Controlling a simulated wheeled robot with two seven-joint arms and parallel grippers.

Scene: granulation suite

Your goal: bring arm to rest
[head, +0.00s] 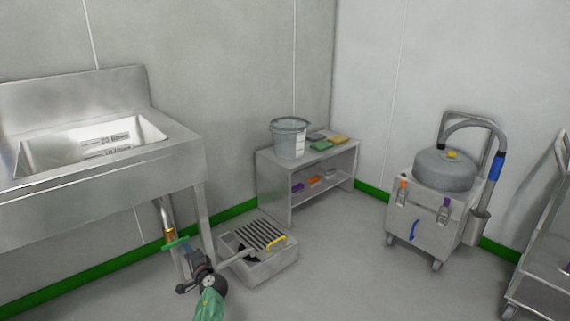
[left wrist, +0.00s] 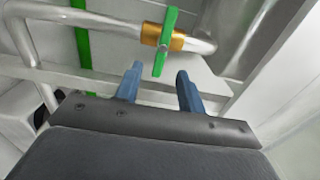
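My left gripper (head: 190,268) is low beside the sink's leg in the head view. In the left wrist view its two blue fingers (left wrist: 158,84) are spread apart with nothing held between them. A brass valve (left wrist: 163,37) with a green lever handle (left wrist: 165,45) sits on the steel pipe just beyond the fingertips, apart from them. The valve (head: 169,235) and its green handle (head: 175,243) also show under the sink in the head view. My right gripper is in neither view.
A steel sink (head: 185,150) stands at left. A grated floor box (head: 275,270) lies right of my gripper. Behind are a low steel shelf (head: 273,190) with a grey bucket (head: 288,140), a wheeled vacuum unit (head: 425,220) and a cart (head: 545,270). The middle floor is clear.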

